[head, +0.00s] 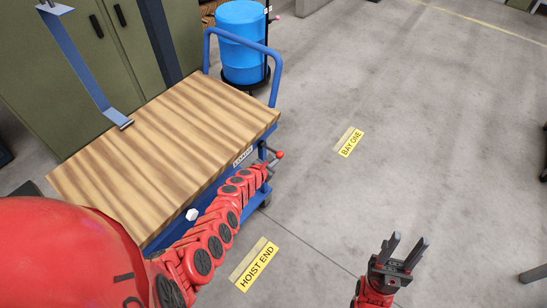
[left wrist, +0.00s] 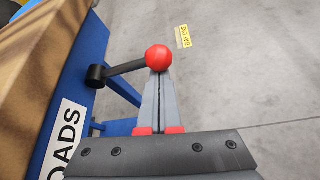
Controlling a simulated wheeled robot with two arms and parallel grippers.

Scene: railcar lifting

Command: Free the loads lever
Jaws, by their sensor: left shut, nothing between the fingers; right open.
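The loads lever (left wrist: 126,67) is a black rod with a red ball knob (left wrist: 159,57). It sticks out from a black hub on the blue cart frame, beside a white label whose visible letters read "OADS" (left wrist: 66,143). In the head view its red knob (head: 280,154) shows at the cart's near right corner. My left gripper (left wrist: 158,78) is shut and empty, its fingertips right at the knob; I cannot tell whether they touch it. In the head view my left gripper (head: 271,163) is small and partly hidden by its arm. My right gripper (head: 405,246) is open and empty over the floor.
The blue cart has a wooden top (head: 165,130) and a blue push handle (head: 272,62). A blue drum (head: 241,40) stands behind it, green cabinets (head: 75,45) to the left. Floor labels read "BAY ONE" (head: 350,143) and "HOIST END" (head: 258,267). Floor on the right is mostly clear.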

